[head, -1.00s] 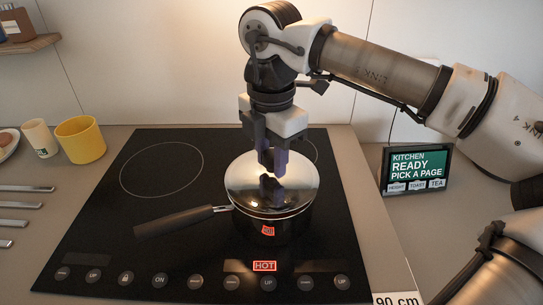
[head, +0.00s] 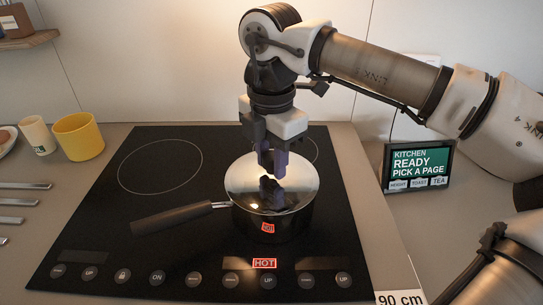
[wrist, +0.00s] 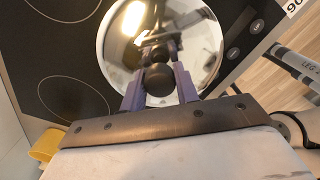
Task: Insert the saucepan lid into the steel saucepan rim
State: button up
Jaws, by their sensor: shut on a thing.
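The steel saucepan (head: 275,227) stands on the right front area of the black hob, its dark handle (head: 170,219) pointing left. The shiny round saucepan lid (head: 300,183) lies over the pan's mouth, close to the rim. I cannot tell whether it sits fully inside the rim. My gripper (head: 272,170) points straight down over the lid, its purple fingers shut on the lid's dark knob. In the wrist view the knob (wrist: 157,77) is between the two fingers, and the mirror-like lid (wrist: 118,50) hides the pan below.
The hob (head: 130,230) has a red HOT sign (head: 264,263) in front of the pan. A yellow mug (head: 79,137) and a pale cup (head: 38,136) stand at left, with several metal utensils (head: 20,202). A small screen (head: 418,166) stands at right.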

jog(key=o, duration=1)
